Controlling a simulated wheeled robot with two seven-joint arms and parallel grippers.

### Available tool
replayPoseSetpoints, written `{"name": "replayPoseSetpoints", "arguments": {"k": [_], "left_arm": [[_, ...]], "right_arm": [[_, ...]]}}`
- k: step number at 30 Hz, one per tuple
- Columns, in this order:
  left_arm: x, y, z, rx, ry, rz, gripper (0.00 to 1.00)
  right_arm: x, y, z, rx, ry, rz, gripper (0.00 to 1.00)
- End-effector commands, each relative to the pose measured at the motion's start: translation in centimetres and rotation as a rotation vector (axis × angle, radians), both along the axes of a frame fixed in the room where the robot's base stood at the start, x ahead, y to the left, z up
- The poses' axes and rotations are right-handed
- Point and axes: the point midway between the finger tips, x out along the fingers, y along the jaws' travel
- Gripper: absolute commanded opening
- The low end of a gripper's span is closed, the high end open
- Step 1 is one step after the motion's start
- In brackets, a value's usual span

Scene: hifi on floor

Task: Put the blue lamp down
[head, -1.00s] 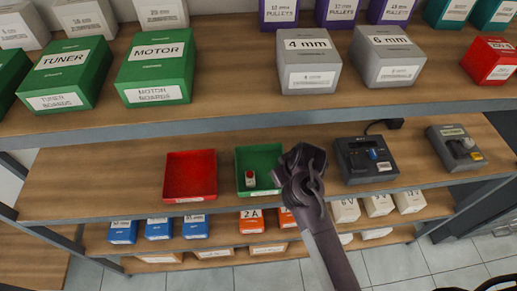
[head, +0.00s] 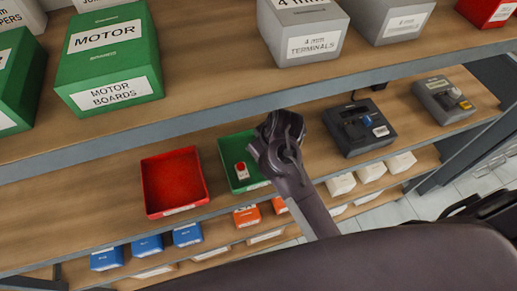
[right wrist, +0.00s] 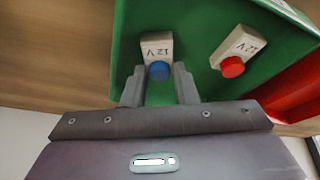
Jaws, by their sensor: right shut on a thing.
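The blue lamp (right wrist: 158,50) has a pale block marked 12 V and a blue bulb. It shows in the right wrist view between the fingertips of my right gripper (right wrist: 159,88), which is shut on it. The lamp is over or inside the green tray (right wrist: 200,85); I cannot tell whether it touches the tray floor. In the head view my right gripper (head: 272,150) covers the right part of the green tray (head: 228,150) and hides the lamp. A red lamp (right wrist: 235,62) lies in the same tray, beside the blue one and apart from it. My left gripper is not in view.
A red tray (head: 173,180), seemingly empty, stands left of the green one. A dark device (head: 358,127) and another one (head: 443,100) stand to the right. The upper shelf edge (head: 200,122) runs close above. Boxes fill the lower shelf.

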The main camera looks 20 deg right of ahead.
Motion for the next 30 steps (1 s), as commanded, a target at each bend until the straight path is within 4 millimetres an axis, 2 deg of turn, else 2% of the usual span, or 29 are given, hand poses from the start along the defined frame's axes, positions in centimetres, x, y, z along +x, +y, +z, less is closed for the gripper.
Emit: {"name": "replayPoseSetpoints", "arguments": {"k": [5, 9, 10, 15, 23, 26, 30], "left_arm": [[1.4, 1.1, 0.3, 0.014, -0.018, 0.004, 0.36], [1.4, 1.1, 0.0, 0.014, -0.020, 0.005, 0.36], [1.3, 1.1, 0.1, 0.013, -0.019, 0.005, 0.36], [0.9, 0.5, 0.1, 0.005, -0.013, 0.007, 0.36], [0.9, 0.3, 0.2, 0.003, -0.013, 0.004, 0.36], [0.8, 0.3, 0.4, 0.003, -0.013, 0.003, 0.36], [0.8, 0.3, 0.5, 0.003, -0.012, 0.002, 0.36]], "right_arm": [[0.0, 0.0, 0.1, 0.000, 0.001, -0.001, 0.01], [0.0, 0.0, -0.3, 0.001, 0.002, -0.002, 0.01], [0.0, 0.0, -0.2, 0.001, 0.002, -0.002, 0.29], [0.0, 0.0, -0.2, 0.001, 0.001, -0.001, 0.48], [0.0, 0.0, 0.0, 0.001, 0.001, -0.001, 0.48], [-0.1, -0.1, 0.7, -0.002, -0.001, 0.001, 0.48], [-0.9, -0.4, 2.7, -0.006, -0.004, 0.003, 0.48]]}}
